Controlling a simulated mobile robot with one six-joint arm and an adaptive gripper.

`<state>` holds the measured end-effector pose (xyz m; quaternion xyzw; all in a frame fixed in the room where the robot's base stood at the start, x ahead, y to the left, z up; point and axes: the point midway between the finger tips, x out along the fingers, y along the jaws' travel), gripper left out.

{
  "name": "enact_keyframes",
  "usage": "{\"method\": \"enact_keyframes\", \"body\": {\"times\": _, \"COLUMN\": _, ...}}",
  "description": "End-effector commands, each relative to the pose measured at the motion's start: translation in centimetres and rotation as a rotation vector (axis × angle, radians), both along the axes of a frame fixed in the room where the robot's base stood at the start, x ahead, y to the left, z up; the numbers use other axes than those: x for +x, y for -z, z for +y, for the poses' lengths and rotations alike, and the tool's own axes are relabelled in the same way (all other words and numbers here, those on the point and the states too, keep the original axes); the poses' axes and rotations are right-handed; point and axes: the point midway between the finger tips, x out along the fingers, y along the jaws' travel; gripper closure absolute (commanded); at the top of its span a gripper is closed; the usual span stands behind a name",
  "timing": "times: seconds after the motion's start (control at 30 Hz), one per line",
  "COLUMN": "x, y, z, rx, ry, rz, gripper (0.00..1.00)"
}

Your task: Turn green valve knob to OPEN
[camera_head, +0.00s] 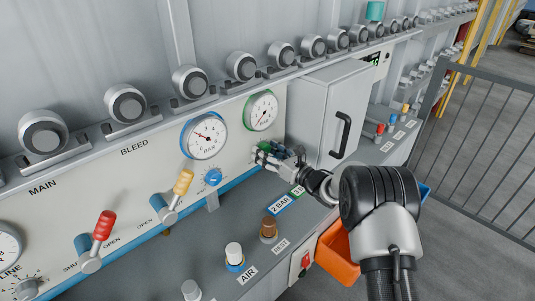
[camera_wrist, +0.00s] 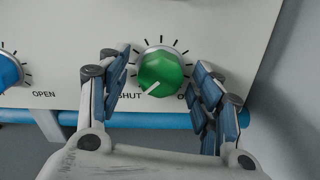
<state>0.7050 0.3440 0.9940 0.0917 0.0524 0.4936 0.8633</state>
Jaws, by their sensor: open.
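The green valve knob (camera_wrist: 162,72) sits on the white panel in the wrist view, with a dial of tick marks around it. Its white pointer line points down and left, toward the SHUT label. The other label is mostly hidden by the right finger; only an "O" shows. My gripper (camera_wrist: 160,95) is open, with one blue-padded finger on each side of the knob. I cannot tell whether either finger touches it. In the head view my gripper (camera_head: 268,153) is at the panel below the green-rimmed gauge (camera_head: 261,111), largely covering the knob.
A blue knob (camera_head: 212,177) sits left of my gripper, under a blue-rimmed gauge (camera_head: 205,136). Yellow (camera_head: 183,182) and red (camera_head: 104,225) lever handles stick out further left. A grey cabinet (camera_head: 325,110) with a black handle stands close on the right. An orange bin (camera_head: 339,253) is below.

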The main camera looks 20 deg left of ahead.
Motion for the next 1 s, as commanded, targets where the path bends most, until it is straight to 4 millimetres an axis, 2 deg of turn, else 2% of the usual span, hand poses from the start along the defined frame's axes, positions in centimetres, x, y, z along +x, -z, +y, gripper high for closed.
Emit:
{"method": "enact_keyframes", "body": {"times": 0.17, "x": -0.01, "y": 0.00, "z": -0.02, "rx": 0.000, "ry": 0.000, "rz": 0.000, "gripper": 0.41}}
{"method": "enact_keyframes", "body": {"times": 0.8, "x": -0.03, "y": 0.03, "z": -0.05, "rx": -0.001, "ry": 0.000, "rz": 0.000, "gripper": 0.83}}
{"method": "enact_keyframes", "body": {"times": 1.0, "x": -0.03, "y": 0.06, "z": -0.05, "rx": 0.004, "ry": 0.000, "rz": 0.008, "gripper": 0.85}}
